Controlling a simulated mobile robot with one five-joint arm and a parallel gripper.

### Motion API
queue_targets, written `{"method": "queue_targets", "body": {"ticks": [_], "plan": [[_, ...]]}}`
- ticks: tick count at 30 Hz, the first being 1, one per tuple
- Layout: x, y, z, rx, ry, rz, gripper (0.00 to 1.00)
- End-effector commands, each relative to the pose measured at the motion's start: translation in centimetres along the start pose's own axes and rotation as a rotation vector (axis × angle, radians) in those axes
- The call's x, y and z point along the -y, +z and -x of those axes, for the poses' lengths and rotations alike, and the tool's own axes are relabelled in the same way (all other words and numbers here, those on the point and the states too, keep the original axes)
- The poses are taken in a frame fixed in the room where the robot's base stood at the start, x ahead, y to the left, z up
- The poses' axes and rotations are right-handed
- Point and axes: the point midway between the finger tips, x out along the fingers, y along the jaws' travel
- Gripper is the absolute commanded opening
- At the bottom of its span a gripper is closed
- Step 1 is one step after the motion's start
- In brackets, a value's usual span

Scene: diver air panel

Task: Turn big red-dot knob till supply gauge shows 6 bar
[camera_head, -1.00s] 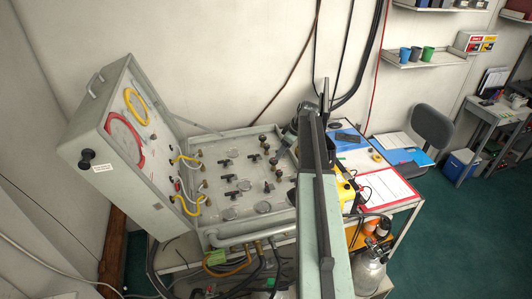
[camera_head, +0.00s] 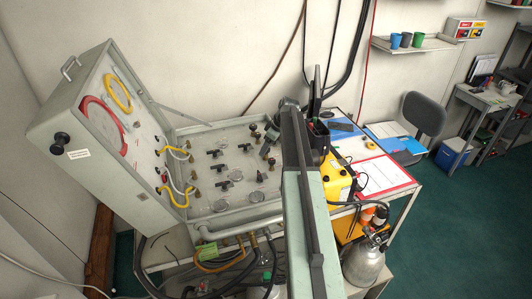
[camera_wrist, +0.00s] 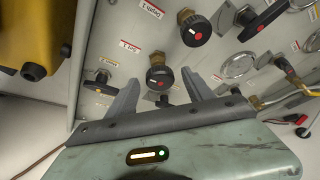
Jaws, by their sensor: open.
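In the wrist view, a round black knob with a red dot (camera_wrist: 158,77) sits on the grey panel between the tips of my open gripper (camera_wrist: 160,80); I cannot tell whether the fingers touch it. A second round black red-dot knob (camera_wrist: 195,31) on a brass stem stands farther up, beyond the right finger. Which one is bigger is unclear. In the head view, the raised lid carries a large red-rimmed gauge (camera_head: 103,125) and a yellow-rimmed gauge (camera_head: 115,91), seen at a slant; their readings cannot be made out.
Black lever handles (camera_wrist: 265,20) and small round gauges (camera_wrist: 239,66) crowd the panel on the right. A small black valve handle (camera_wrist: 101,83) is left of the fingers. A yellow case (camera_wrist: 35,40) stands at the upper left. Hoses (camera_head: 225,260) hang at the panel's front.

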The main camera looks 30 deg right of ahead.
Motion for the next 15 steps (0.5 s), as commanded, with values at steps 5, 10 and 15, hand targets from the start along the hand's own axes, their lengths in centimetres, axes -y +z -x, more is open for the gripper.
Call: {"method": "queue_targets", "body": {"ticks": [5, 10, 15], "plan": [[0.03, -0.08, 0.13, 0.000, 0.000, 0.000, 0.60], [0.05, -0.10, 0.12, 0.000, 0.000, 0.000, 0.13], [0.32, -0.40, 0.00, 0.000, -0.002, 0.002, 0.00]]}}
